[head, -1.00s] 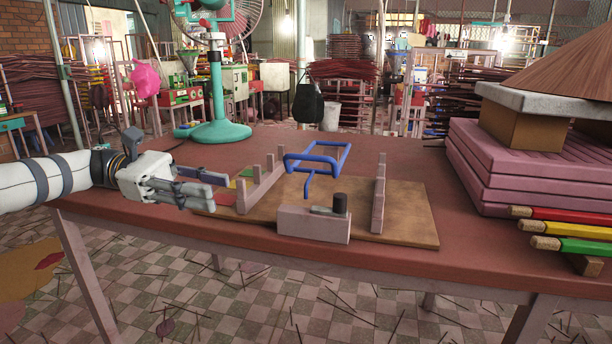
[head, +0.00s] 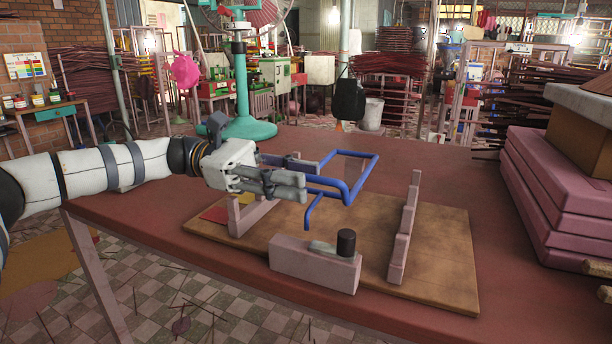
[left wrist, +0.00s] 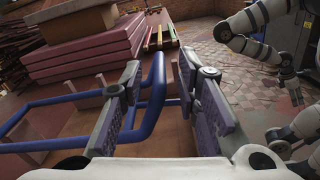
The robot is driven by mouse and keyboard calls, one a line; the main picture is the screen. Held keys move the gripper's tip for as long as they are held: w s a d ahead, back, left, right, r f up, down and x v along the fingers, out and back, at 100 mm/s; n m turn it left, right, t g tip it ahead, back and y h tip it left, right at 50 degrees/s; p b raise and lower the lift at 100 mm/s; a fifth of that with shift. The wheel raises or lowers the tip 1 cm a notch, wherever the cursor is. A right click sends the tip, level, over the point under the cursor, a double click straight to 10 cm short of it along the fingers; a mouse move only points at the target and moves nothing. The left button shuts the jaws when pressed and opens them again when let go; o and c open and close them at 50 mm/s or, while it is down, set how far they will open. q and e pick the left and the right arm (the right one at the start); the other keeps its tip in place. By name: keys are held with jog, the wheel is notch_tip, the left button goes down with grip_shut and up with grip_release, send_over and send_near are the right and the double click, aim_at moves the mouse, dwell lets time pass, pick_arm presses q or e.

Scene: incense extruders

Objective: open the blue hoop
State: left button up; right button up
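The blue hoop (head: 363,181) is a bent rod frame over the wooden board (head: 440,262), raised above the board, with one rod end bent down toward the front. My left gripper (head: 312,176) is at the hoop's left side, its fingers pointing right. In the left wrist view, the fingers are apart and a bar of the hoop (left wrist: 157,92) runs between them, with a gap to the right finger. Contact with the left finger cannot be told. White arm parts of mine show at the right of the left wrist view; the right gripper's fingers are unclear.
Pale notched uprights stand on the board, one at the right (head: 404,230). A pale block (head: 300,265) with a dark cylinder (head: 346,242) is in front. A pink slab stack (head: 560,205) is at the right. A green fan stand (head: 243,90) stands behind.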

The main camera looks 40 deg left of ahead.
pick_arm(q)
jog(key=shift+x, duration=0.8)
jog(key=shift+c, duration=0.4)
grip_shut()
